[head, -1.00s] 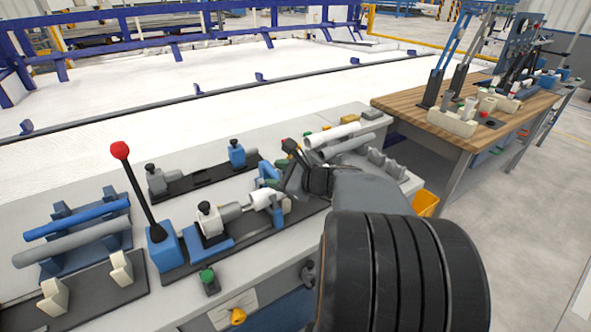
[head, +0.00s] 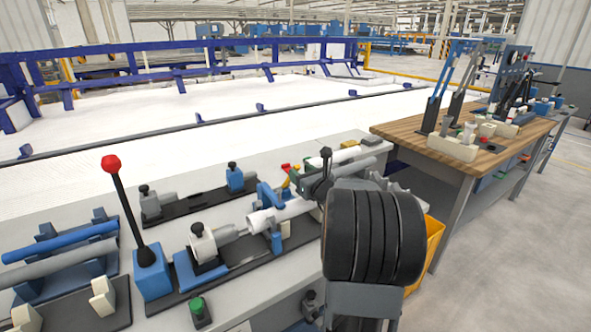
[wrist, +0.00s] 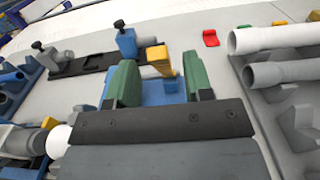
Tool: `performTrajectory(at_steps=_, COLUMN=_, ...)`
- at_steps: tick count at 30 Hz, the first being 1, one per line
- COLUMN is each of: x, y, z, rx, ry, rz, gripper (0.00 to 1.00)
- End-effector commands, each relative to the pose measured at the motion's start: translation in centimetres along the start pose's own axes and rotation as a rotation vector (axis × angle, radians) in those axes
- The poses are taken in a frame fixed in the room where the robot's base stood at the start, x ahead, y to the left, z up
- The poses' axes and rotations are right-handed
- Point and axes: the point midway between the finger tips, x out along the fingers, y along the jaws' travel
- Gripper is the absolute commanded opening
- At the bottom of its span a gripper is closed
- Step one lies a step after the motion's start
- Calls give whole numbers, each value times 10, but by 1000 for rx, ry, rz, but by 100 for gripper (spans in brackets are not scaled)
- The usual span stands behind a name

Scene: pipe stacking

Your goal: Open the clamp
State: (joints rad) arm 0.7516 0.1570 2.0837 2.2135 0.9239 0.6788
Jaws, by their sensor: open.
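A blue clamp (head: 270,197) stands at the white pipe (head: 262,222) on the bench's front fixture. In the wrist view, a blue block (wrist: 150,90) with an upright orange-yellow handle (wrist: 160,58) shows between my fingers; I take it to be part of the clamp. My gripper (wrist: 160,78) is open, with one green finger on each side of the handle and a visible gap to each. Its dark palm hides the lower part of the block. In the head view, my arm hides most of the gripper, so contact cannot be told.
A red-knobbed lever (head: 111,163) stands left of the clamp. A grey vise (head: 203,246) is at the pipe's left end. White and grey pipes (wrist: 275,38) rest on a rack to the right. A wooden table (head: 400,132) stands farther right.

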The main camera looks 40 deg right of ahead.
Motion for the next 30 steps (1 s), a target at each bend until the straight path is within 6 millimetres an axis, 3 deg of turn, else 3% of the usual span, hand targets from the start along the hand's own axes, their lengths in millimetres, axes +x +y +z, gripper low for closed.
performTrajectory(at_steps=9, x=32, y=1, z=0, rx=0, ry=1, rz=1, gripper=47)
performTrajectory(at_steps=21, x=36, y=1, z=0, rx=-1, ry=1, rz=1, gripper=47)
performTrajectory(at_steps=30, x=36, y=1, z=0, rx=-1, ry=1, rz=1, gripper=18)
